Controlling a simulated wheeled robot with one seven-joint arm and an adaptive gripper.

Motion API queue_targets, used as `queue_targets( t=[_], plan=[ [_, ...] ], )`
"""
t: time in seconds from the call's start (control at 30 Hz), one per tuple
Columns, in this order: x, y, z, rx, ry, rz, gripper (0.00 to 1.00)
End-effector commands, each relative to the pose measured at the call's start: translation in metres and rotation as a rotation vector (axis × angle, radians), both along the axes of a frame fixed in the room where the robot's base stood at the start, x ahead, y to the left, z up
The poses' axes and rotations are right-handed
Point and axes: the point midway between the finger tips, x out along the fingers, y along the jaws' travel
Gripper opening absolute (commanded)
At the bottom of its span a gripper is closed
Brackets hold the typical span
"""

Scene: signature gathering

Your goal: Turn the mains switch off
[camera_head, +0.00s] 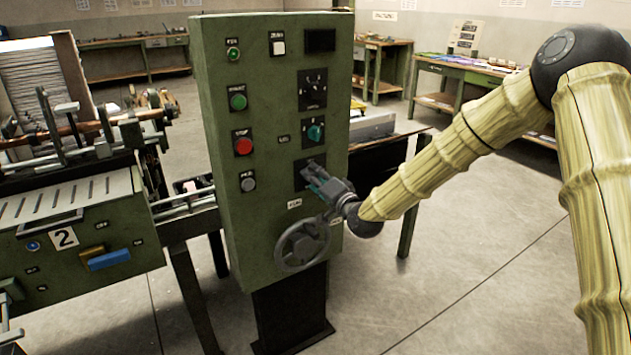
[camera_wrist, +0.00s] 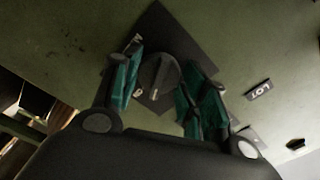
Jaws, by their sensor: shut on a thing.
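A tall green control cabinet (camera_head: 270,120) stands in the middle of the head view. My gripper (camera_head: 314,172) is at its lowest black switch plate (camera_head: 303,181), above the handwheel. In the wrist view, the black plate (camera_wrist: 188,43) carries a dark rotary knob (camera_wrist: 158,75), taken to be the mains switch. The teal fingers of my gripper (camera_wrist: 160,85) stand on either side of this knob and are shut on it. A small pale mark shows near the knob's lower end. In the head view, my gripper hides most of the knob.
A handwheel (camera_head: 301,245) sits just below my gripper. Two other rotary switches, an upper one (camera_head: 313,88) and a teal one (camera_head: 316,132), are above it. Green (camera_head: 238,102) and red (camera_head: 243,145) buttons are at left.

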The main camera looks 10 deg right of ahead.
Motion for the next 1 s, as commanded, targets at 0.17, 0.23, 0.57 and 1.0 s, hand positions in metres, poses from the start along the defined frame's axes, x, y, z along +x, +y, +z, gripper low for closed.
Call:
queue_targets(
  t=[0.17, 0.23, 0.57, 1.0],
  plan=[
    [-0.0002, -0.0001, -0.0023, -0.153, -0.067, 0.001, 0.19],
    [-0.0001, 0.0000, -0.0026, -0.215, -0.096, 0.001, 0.19],
    [0.0004, -0.0011, -0.0039, -0.500, -0.226, 0.001, 0.19],
    [0.0010, -0.0027, -0.0049, -0.842, -0.383, 0.002, 0.19]
  ],
)
